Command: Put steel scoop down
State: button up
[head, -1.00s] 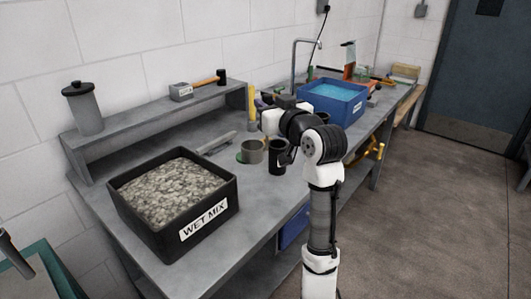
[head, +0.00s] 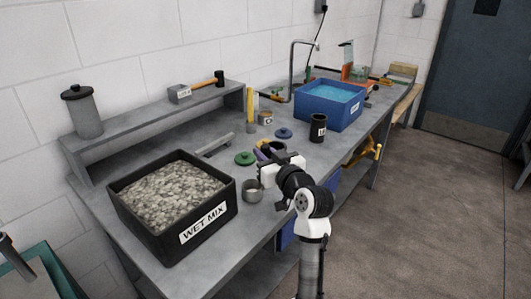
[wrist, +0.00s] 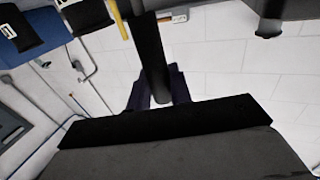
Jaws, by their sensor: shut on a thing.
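The steel scoop's grey round bowl (head: 252,191) shows in the head view beside the right corner of the wet mix tray (head: 226,212). I cannot tell whether its underside touches the bench. My gripper (head: 266,158) is just behind and right of the bowl, low over the bench. In the wrist view the two dark fingers (wrist: 160,88) are shut around a long black handle (wrist: 150,48). Where the handle joins the bowl is hidden in the head view by my white gripper body.
A green lid (head: 245,158) and a blue lid (head: 284,133) lie on the grey bench (head: 184,263). A dark labelled cup (head: 318,128) and a blue water bin (head: 326,117) stand farther back. Bare bench lies in front of the bowl, right of the tray.

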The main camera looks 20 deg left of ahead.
jog(key=shift+f, duration=0.1)
jog(key=o, duration=0.4)
jog(key=shift+f, duration=0.1)
jog(key=o, duration=0.5)
jog(key=shift+c, duration=0.2)
jog(key=shift+r, duration=0.2)
jog(key=shift+s+d+f, duration=0.1)
jog(key=shift+s+d, duration=0.1)
jog(key=shift+d, duration=0.05)
jog(key=b+v, duration=0.3)
jog(key=v, duration=0.8)
jog(key=shift+s, duration=0.25)
jog(key=shift+d, duration=0.1)
